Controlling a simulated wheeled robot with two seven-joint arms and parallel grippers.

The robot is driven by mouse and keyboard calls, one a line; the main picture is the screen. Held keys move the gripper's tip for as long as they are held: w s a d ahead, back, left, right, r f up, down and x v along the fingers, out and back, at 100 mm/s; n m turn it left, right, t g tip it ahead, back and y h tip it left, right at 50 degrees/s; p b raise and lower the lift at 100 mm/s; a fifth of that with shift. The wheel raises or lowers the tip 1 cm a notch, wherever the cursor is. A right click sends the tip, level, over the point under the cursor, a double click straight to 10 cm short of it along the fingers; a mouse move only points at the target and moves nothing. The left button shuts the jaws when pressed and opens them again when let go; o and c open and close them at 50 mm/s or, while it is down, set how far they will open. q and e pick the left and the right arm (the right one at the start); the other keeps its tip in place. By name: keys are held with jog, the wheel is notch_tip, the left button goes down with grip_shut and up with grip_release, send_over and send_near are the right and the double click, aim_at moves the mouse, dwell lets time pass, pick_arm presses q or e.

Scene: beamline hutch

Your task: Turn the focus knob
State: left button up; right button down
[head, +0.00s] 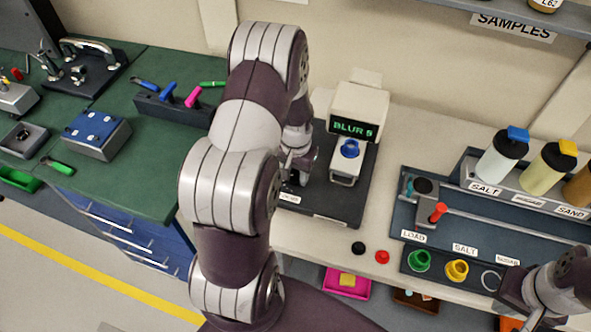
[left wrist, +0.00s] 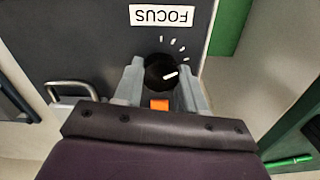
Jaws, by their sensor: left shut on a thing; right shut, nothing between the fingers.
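The focus knob (left wrist: 158,70) is a dark round knob with a white pointer line, below a white FOCUS label (left wrist: 162,16) that appears upside down in the left wrist view. My left gripper (left wrist: 160,88) is shut on the knob, with one grey finger on each side. In the head view my left gripper (head: 291,178) is at the left side of the dark instrument base (head: 340,197), and my arm hides the knob. The instrument's screen (head: 356,129) reads BLUR with a digit that looks like 9. My right gripper (head: 533,318) is shut and empty at the lower right.
A blue-topped sample stage (head: 348,152) stands below the screen. At right are shaker bottles (head: 502,155) and a tray (head: 425,215) with a red-handled lever (head: 438,212) and coloured cups. Black and red caps (head: 382,257) lie near the bench's front edge. A green bench (head: 140,185) is at left.

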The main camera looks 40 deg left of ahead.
aim_at(296, 174)
pick_arm(q)
jog(key=shift+w+m+p, duration=0.1)
jog(key=shift+m+p, duration=0.25)
jog(key=shift+m, duration=1.55)
jog(key=o, duration=1.1)
jog(key=shift+c, duration=0.2)
notch_tip(296, 174, up, 13)
jog(key=b, duration=0.1)
jog(key=shift+f, duration=0.15)
